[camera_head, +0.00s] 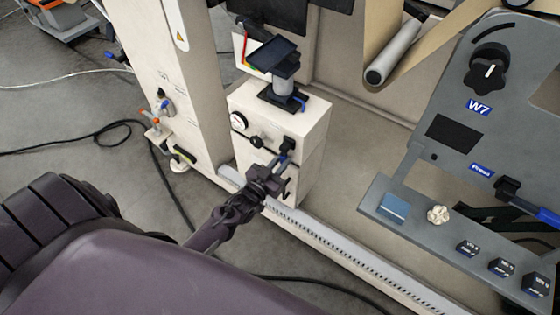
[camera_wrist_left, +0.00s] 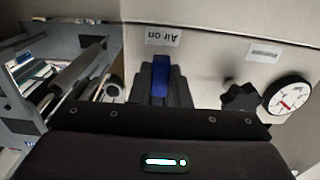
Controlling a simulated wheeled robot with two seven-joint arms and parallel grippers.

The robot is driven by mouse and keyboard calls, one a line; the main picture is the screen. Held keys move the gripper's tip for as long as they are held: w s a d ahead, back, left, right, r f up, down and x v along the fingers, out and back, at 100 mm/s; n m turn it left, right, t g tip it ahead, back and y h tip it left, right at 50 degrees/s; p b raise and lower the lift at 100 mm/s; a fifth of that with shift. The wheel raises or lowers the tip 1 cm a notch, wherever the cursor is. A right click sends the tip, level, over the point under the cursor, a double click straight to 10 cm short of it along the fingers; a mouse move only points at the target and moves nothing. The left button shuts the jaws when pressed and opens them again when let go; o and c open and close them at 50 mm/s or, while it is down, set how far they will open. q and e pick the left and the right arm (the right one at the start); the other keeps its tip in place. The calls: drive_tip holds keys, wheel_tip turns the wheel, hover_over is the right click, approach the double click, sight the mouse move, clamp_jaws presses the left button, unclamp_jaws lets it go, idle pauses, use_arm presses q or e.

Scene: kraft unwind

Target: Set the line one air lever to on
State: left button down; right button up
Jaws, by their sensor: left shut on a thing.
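The air lever, a blue handle (camera_wrist_left: 161,74), is on the front of a cream cabinet (camera_head: 317,140). A label reading "Air on" (camera_wrist_left: 163,37) is beside it, upside down in the left wrist view. My left gripper (camera_head: 281,164) reaches the cabinet front and is shut on the blue lever; its dark fingers (camera_wrist_left: 160,84) lie on both sides of the blue. The fingers and wrist hide part of the lever and its mount. My right gripper is not in view.
A round gauge (camera_head: 239,121) and a black knob (camera_head: 256,141) sit beside the lever, close to my gripper. A dark stand (camera_head: 283,91) is on the cabinet top. A slotted rail (camera_head: 338,249) runs along the floor. A grey control panel (camera_head: 448,166) stands at the right.

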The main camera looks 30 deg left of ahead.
use_arm(q)
drive_tip(key=shift+d+f, duration=0.1)
drive_tip(key=c, duration=1.4)
unclamp_jaws()
drive_tip(key=shift+o, duration=0.2)
drive_tip(key=shift+s, duration=0.25)
drive_tip(key=s, duration=0.7)
drive_tip(key=shift+s+a+p, duration=0.15)
drive_tip(key=shift+a+p, duration=0.2)
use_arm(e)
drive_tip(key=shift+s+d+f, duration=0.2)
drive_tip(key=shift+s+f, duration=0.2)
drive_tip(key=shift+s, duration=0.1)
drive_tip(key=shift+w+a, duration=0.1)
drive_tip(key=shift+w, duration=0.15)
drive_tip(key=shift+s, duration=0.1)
